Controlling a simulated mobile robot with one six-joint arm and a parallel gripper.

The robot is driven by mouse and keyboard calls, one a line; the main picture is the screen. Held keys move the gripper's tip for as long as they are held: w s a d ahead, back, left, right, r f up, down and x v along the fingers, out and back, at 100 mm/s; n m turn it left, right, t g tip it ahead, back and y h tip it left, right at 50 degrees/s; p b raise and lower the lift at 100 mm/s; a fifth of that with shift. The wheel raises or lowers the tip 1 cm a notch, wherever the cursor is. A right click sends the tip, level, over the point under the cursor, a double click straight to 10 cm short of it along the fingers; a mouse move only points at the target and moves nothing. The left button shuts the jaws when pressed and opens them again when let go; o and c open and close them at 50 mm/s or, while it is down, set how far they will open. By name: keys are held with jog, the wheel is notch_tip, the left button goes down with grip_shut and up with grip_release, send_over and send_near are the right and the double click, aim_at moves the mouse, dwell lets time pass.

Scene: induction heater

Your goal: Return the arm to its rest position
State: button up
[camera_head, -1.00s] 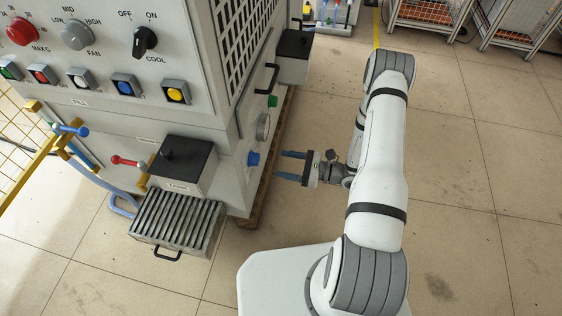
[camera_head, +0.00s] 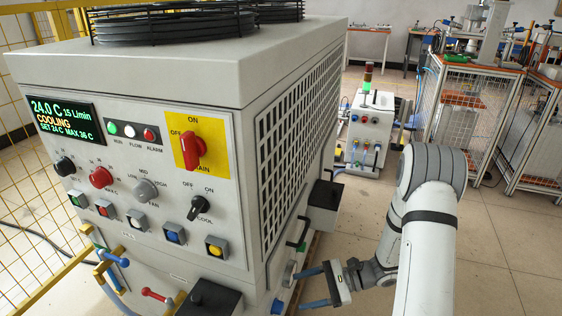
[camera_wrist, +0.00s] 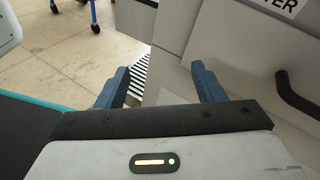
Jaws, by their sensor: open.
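My gripper (camera_head: 314,288) is in the lower middle of the head view, beside the right side of the grey cooling cabinet (camera_head: 120,70). Its two blue fingers are apart, with nothing between them. In the wrist view the open fingers (camera_wrist: 160,88) point toward the cabinet's side, with a slatted metal part (camera_wrist: 137,82) showing beyond the gap. My white arm is raised and bent at the right of the head view.
The cabinet carries a display (camera_head: 64,120), a red main switch (camera_head: 192,150), a black COOL switch (camera_head: 200,208) and several buttons. A black handle (camera_wrist: 298,100) is close at right in the wrist view. Caged stations (camera_head: 465,105) stand behind; floor at right is clear.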

jog(key=s+d+r+n+t+h+p, duration=0.1)
jog(key=s+r+n+h+p, duration=0.3)
jog(key=r, duration=1)
jog(key=s+d+r+n+t+h+p, duration=0.1)
jog(key=s+d+r+n+h+p, duration=0.3)
jog(key=r+p, duration=0.6)
jog(key=s+d+r+n+t+h+p, duration=0.2)
jog(key=s+r+n+h+p, duration=0.3)
jog(key=r, duration=1.5)
jog(key=shift+s+d+n+h+p, duration=0.15)
jog(key=shift+d+n+h+p, duration=0.15)
jog(key=shift+d+h+p, duration=0.6)
